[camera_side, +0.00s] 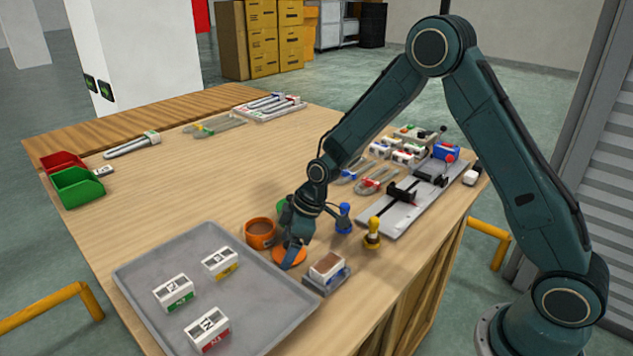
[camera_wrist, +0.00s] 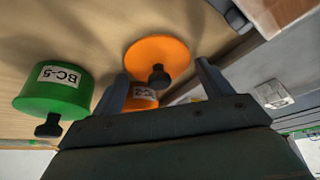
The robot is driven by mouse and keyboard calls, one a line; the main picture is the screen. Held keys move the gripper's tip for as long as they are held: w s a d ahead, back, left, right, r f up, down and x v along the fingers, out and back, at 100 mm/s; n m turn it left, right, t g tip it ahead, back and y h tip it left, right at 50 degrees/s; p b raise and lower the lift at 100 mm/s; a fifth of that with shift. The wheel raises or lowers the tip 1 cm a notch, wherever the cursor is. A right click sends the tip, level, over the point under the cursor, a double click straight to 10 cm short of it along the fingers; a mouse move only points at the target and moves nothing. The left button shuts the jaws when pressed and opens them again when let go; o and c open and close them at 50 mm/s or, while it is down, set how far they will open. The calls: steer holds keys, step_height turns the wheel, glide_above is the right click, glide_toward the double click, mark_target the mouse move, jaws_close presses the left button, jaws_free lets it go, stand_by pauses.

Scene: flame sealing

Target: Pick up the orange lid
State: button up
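The orange lid (camera_side: 284,257) lies flat on the wooden table, beside the orange cup (camera_side: 260,233), which stands open with brown content. In the wrist view the lid (camera_wrist: 150,50) is a round disc with a dark knob (camera_wrist: 159,76). My gripper (camera_side: 292,258) is low over the lid and partly covers it in the side view. In the wrist view my gripper (camera_wrist: 160,76) has its fingers apart, one on each side of the knob. I cannot tell whether the fingers touch the lid.
A green container (camera_wrist: 52,90) labelled BC-5 stands close by; it is mostly hidden behind my wrist in the side view (camera_side: 282,206). A grey tray (camera_side: 150,255) with three white boxes lies left. A small block stand (camera_side: 327,273) and blue (camera_side: 344,218) and yellow (camera_side: 373,233) stamps are right.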

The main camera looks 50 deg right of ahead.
mark_target(288, 243)
steer(key=c, duration=0.6)
steer(key=shift+o, duration=0.2)
steer(key=shift+r, duration=0.1)
step_height(288, 243, up, 20)
stand_by(0.4)
steer(key=shift+w, duration=0.1)
stand_by(0.4)
steer(key=w+a+f, duration=0.1)
steer(key=w+f, duration=0.7)
steer(key=shift+w+f, duration=0.25)
steer(key=shift+f, duration=0.05)
